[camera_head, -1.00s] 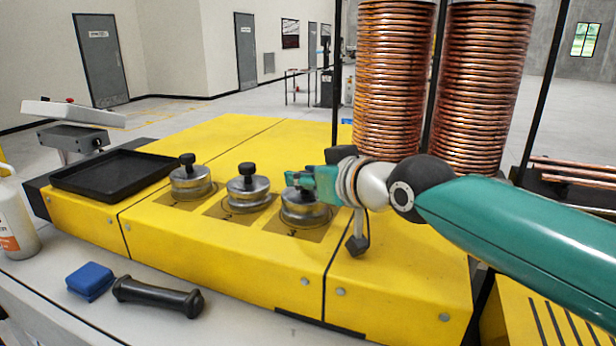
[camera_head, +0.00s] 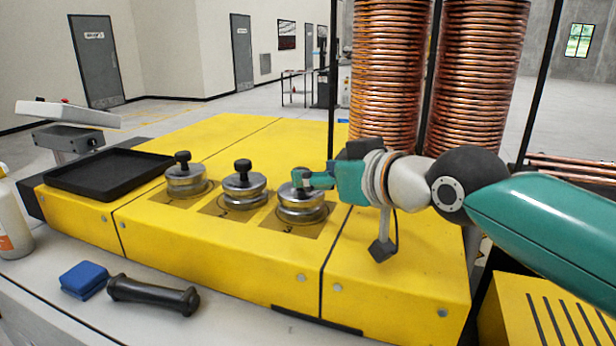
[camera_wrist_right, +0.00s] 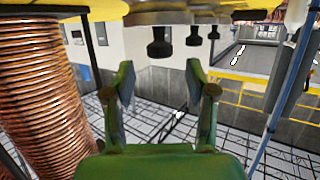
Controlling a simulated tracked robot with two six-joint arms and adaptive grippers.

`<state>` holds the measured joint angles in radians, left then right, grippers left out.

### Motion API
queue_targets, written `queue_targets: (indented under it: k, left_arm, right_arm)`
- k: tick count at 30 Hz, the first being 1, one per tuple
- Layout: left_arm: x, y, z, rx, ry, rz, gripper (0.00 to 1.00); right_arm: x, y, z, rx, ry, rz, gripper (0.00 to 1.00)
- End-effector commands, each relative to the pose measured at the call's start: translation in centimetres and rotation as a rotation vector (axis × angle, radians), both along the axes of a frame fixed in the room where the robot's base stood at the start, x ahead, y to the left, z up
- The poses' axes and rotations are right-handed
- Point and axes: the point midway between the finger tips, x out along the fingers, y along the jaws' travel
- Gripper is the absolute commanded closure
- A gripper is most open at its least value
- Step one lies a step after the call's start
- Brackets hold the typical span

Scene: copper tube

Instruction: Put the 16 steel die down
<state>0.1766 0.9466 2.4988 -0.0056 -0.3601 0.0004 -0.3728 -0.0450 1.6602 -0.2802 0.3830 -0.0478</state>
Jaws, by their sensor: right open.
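Three steel dies with black knobs stand upright on marked plates on the yellow machine: a left die (camera_head: 186,184), a middle die (camera_head: 244,195) and a right die (camera_head: 301,208). I cannot read the size marks, so which one is the 16 is not clear. My right gripper (camera_head: 312,181) is at the right side of the right die's knob and partly overlaps it. In the right wrist view, which looks upside down, my right gripper (camera_wrist_right: 160,76) is open with nothing between its fingers. The nearest die (camera_wrist_right: 158,15) and its knob lie beyond the fingertips there. My left gripper is not in view.
A black tray (camera_head: 108,174) lies at the machine's left end. A blue block (camera_head: 84,280) and a black handle (camera_head: 153,296) lie on the front ledge by a white bottle (camera_head: 12,225). Copper coils (camera_head: 390,80) rise behind my right arm.

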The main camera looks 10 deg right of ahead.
Motion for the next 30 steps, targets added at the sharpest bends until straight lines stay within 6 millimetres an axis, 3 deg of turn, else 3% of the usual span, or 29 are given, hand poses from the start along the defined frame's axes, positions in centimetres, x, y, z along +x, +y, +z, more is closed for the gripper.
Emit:
queue_targets:
  k: [6,12,30]
  left_arm:
    - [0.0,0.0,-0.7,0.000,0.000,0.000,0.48]
    - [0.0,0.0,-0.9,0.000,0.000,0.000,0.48]
    - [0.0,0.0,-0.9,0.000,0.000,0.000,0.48]
  right_arm:
    - [-3.9,-1.6,1.2,0.001,-0.003,0.000,0.44]
    - [-5.8,-2.3,1.9,0.000,-0.001,0.000,0.44]
    - [-6.1,-2.5,2.0,-0.001,0.001,-0.001,0.44]
